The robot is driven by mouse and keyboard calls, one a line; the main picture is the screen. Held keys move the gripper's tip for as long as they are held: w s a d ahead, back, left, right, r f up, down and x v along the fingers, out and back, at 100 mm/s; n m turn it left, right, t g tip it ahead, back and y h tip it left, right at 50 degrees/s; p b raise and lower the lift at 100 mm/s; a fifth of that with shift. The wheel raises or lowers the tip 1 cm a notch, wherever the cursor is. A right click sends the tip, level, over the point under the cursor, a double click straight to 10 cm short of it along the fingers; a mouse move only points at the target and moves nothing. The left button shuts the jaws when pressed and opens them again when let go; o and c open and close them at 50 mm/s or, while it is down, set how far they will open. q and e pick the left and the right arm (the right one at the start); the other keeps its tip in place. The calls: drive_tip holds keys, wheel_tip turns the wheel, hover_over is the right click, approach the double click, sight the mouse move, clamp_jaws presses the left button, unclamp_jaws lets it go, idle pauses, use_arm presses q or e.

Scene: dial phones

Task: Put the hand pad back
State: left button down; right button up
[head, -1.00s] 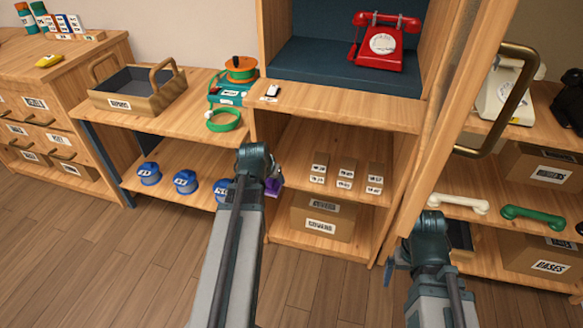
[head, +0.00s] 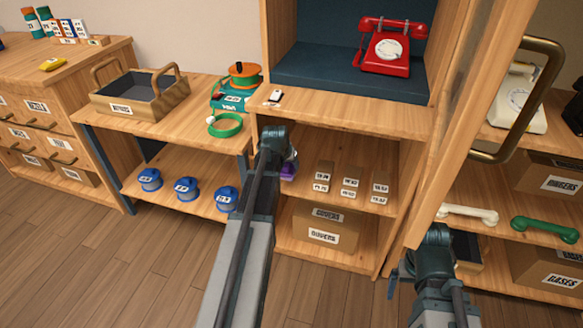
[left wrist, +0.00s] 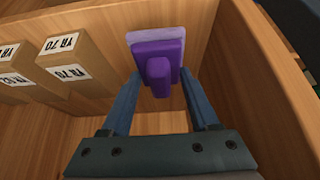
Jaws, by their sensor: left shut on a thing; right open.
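The hand pad (left wrist: 157,52) is a purple block with a paler layer and a small knob. In the left wrist view it sits between the fingers of my left gripper (left wrist: 162,85), which is shut on it. In the head view the purple pad (head: 288,170) shows just right of my left gripper (head: 284,160), inside the open middle shelf of the cabinet (head: 300,230). Whether the pad touches the shelf board cannot be told. My right gripper (head: 398,275) is low in front of the right-hand shelves, open, its fingers mostly hidden.
Small labelled boxes (head: 350,187) stand on the same shelf, right of the pad. A labelled carton (head: 322,232) is below. Blue spools (head: 186,188) stand left. An open door with a brass handle (head: 520,100) stands to the right. A red phone (head: 390,48) is above.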

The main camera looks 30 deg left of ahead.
sight(292, 165)
use_arm(q)
drive_tip(key=w, duration=0.3)
drive_tip(key=shift+w+a+f, duration=0.2)
drive_tip(key=shift+w+a, duration=0.15)
wheel_tip(292, 165, down, 4)
drive_tip(key=b, duration=0.4)
drive_tip(key=shift+s+r, duration=0.1)
drive_tip(key=shift+r, duration=0.2)
drive_tip(key=shift+c, duration=0.7)
unclamp_jaws()
drive_tip(key=shift+r+p, duration=0.15)
drive_tip(key=shift+p, duration=0.2)
drive_tip(key=p+v, duration=0.6)
drive_tip(key=v, duration=0.1)
drive_tip(key=shift+s+d+r, duration=0.1)
drive_tip(key=shift+s, duration=0.05)
